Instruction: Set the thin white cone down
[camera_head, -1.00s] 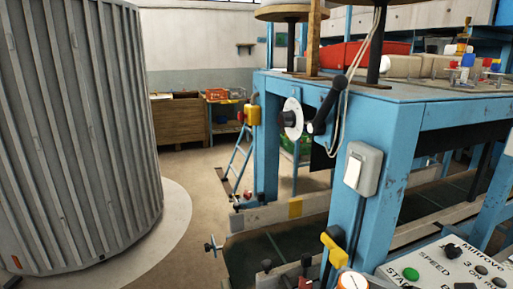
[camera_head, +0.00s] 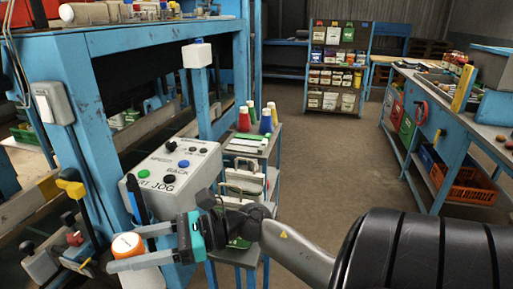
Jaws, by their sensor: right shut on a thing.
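My right gripper (camera_head: 128,248) reaches in from the lower right, its two fingers pointing left. It is shut around a white, orange-topped thing (camera_head: 145,279), which I take to be the thin white cone. The cone's orange end faces up towards the camera, and its white body shows below the fingers. Its lower end is cut off by the picture edge, so I cannot see whether it touches anything. My left gripper is not in view.
The grey control box (camera_head: 170,170) stands close behind the gripper, on the blue machine frame (camera_head: 85,110). A blue workbench (camera_head: 455,125) stands at right. Open floor (camera_head: 330,160) lies between.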

